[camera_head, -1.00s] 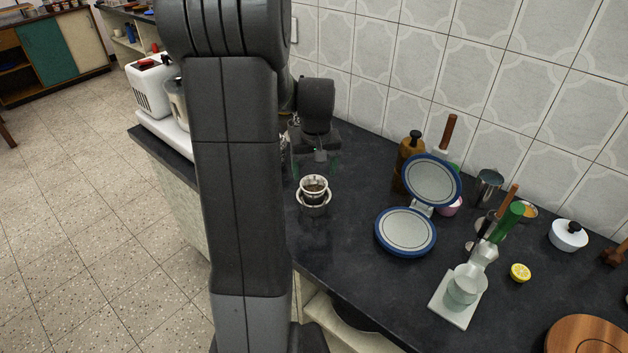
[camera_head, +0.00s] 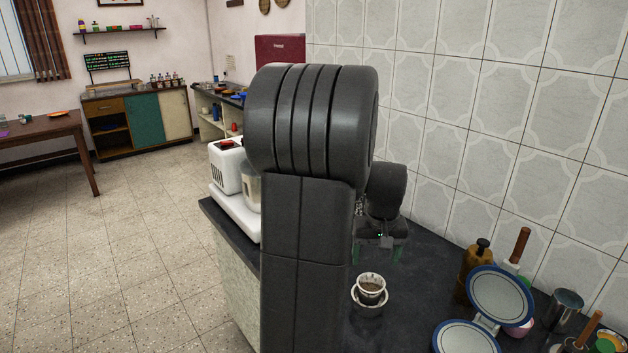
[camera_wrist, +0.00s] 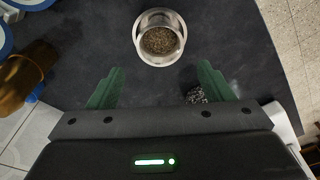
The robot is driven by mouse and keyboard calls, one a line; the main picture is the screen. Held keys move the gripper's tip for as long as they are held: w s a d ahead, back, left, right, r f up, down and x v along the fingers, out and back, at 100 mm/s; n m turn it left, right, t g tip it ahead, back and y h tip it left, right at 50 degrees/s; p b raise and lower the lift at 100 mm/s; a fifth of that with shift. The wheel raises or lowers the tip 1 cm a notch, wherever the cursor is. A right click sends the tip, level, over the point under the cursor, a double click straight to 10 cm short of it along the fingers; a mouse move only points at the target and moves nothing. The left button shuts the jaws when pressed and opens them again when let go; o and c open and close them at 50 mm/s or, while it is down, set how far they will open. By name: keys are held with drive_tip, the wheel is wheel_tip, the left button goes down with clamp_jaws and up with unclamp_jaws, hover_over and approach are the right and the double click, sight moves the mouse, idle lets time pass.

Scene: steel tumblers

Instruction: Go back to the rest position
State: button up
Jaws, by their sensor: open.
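My arm hides part of the counter in the head view.
A brown bottle (camera_head: 473,268), a blue-rimmed plate (camera_head: 500,297) and a metal cup (camera_head: 562,308) stand to the right. A white appliance (camera_head: 226,166) is behind my arm on the left. A tiled wall (camera_head: 470,120) borders the counter. Open floor (camera_head: 130,250) lies left.

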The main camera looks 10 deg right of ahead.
sight(372, 278)
drive_tip(key=f, duration=0.7)
drive_tip(key=w+f, duration=0.1)
drive_tip(key=f, duration=0.3)
drive_tip(key=shift+w+b, duration=0.1)
drive_tip(key=shift+b, duration=0.25)
drive_tip(key=shift+w+d+r+p, duration=0.1)
drive_tip(key=shift+r+p, duration=0.25)
drive_tip(key=shift+r, duration=0.9)
